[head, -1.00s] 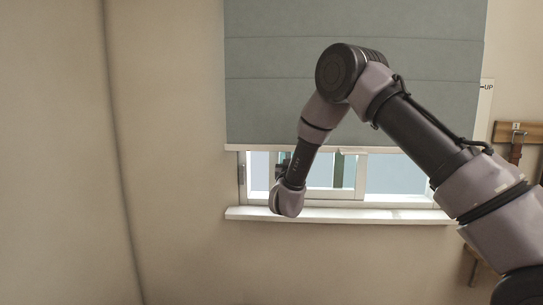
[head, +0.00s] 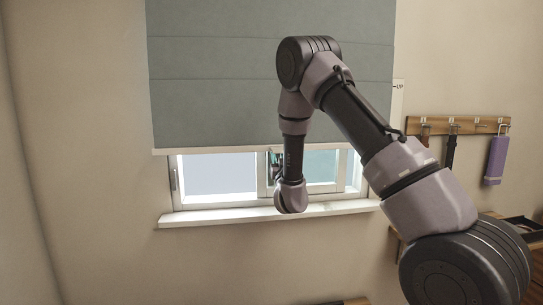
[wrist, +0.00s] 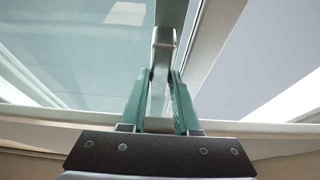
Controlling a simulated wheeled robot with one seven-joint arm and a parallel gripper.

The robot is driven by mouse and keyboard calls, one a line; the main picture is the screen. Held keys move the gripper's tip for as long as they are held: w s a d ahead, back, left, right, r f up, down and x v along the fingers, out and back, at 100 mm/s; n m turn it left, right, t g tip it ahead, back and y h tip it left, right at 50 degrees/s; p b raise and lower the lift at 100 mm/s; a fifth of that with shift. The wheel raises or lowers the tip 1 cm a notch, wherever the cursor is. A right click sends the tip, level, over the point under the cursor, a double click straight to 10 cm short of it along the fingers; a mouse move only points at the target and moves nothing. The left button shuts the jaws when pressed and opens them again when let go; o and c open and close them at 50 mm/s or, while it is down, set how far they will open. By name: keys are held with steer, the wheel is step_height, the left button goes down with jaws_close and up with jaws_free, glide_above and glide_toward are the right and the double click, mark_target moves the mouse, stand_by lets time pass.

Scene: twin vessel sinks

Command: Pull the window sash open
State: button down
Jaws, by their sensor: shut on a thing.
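The window sash (head: 318,168) is a light-framed glass pane, standing to the right in the window opening in the head view. A clear gap (head: 218,174) shows to its left. My gripper (head: 275,164) is at the sash's left upright, partly hidden by my wrist. In the wrist view, my gripper's teal fingers (wrist: 160,85) are shut around an upright metal handle (wrist: 163,44) on the sash frame. The sash glass (wrist: 75,55) fills the left of that view. The top of the window is hidden behind the blind in the head view.
A white sill (head: 200,217) runs below. The wall to the left is bare.

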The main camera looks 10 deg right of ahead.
steer(key=shift+f, duration=0.15)
steer(key=c, duration=0.6)
jaws_free()
steer(key=shift+c, duration=0.2)
steer(key=v, duration=1)
steer(key=shift+s, duration=0.45)
